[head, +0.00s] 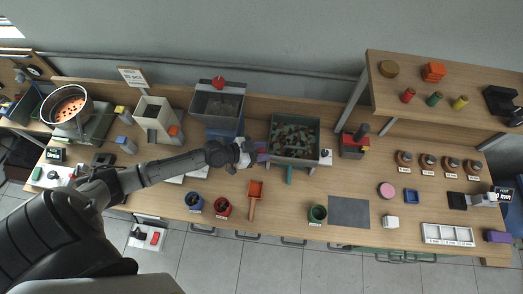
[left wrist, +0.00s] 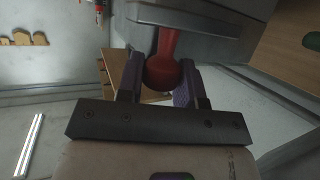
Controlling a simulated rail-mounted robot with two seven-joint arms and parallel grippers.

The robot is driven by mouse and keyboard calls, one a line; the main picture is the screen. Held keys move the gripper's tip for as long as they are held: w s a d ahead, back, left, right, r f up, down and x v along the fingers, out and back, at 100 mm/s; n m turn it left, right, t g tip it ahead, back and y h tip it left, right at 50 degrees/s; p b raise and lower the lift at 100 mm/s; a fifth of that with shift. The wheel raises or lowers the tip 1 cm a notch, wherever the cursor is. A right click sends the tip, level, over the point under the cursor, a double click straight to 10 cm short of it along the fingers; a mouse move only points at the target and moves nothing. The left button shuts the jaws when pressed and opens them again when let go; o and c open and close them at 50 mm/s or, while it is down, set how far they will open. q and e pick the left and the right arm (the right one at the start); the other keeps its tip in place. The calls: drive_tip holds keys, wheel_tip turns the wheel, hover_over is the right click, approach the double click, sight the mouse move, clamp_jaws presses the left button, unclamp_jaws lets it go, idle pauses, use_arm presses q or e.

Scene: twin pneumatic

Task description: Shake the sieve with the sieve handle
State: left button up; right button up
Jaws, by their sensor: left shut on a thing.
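The sieve (head: 272,128) is a grey box on the table at the middle, full of small green and reddish pieces. Its grey wall also shows in the left wrist view (left wrist: 190,16). The sieve handle (left wrist: 165,66) is red with a round end and sticks out from the sieve's wall. My left gripper (head: 262,151) is at the sieve's left side. Its purple fingers (left wrist: 160,80) are shut around the round end of the handle. In the head view the fingers cover the handle. My right gripper is not in view.
A teal piece (head: 289,175) is just before the sieve.

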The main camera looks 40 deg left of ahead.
use_arm(q)
clamp_jaws()
drive_tip(key=shift+s+d, duration=0.4)
drive_tip(key=shift+s, duration=0.1)
drive_tip(key=o, duration=0.9)
unclamp_jaws()
drive_tip(key=shift+s+a, duration=0.1)
drive_tip(key=v, duration=1.3)
drive_tip(key=shift+s+a+r, duration=0.15)
drive_tip(key=shift+r, duration=0.1)
